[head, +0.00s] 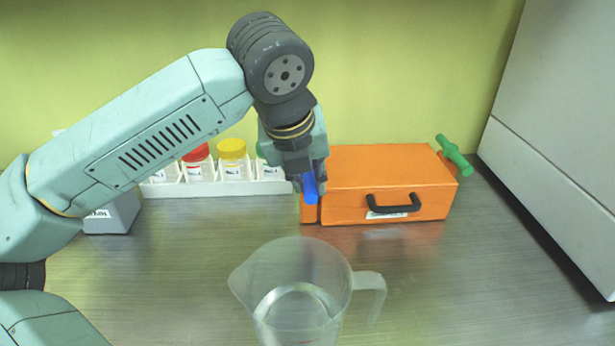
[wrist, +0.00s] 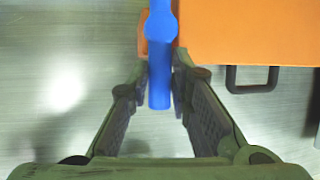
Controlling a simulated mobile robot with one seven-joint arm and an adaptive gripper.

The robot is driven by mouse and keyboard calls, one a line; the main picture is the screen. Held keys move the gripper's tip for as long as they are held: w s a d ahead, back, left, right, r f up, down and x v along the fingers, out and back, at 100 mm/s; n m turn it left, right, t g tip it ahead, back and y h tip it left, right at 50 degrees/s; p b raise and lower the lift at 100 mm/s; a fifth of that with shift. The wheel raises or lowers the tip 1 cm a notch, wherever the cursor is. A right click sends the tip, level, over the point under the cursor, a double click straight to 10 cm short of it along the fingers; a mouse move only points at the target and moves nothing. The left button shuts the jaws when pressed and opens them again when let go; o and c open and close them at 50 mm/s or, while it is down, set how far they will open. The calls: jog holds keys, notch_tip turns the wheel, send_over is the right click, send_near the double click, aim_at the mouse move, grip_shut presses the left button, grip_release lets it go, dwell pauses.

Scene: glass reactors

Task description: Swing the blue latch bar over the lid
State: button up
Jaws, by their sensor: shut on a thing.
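The blue latch bar (head: 310,187) is at the left end of the orange case (head: 383,168), pointing towards the front. My gripper (head: 309,180) is shut on the blue latch bar, from above. In the wrist view the bar (wrist: 160,55) runs between the two fingertips (wrist: 160,90), beside the left edge of the orange lid (wrist: 245,30). The lid is down on the case. My gripper hides part of the bar and the case's left end in the head view.
A green bar (head: 453,155) stands at the case's right end. The case has a black handle (head: 393,204) in front. A clear jug (head: 295,290) stands nearer. A white rack (head: 215,187) holds jars with red and yellow caps at the left. A grey block (head: 113,213) stands further left.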

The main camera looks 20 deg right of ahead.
grip_shut()
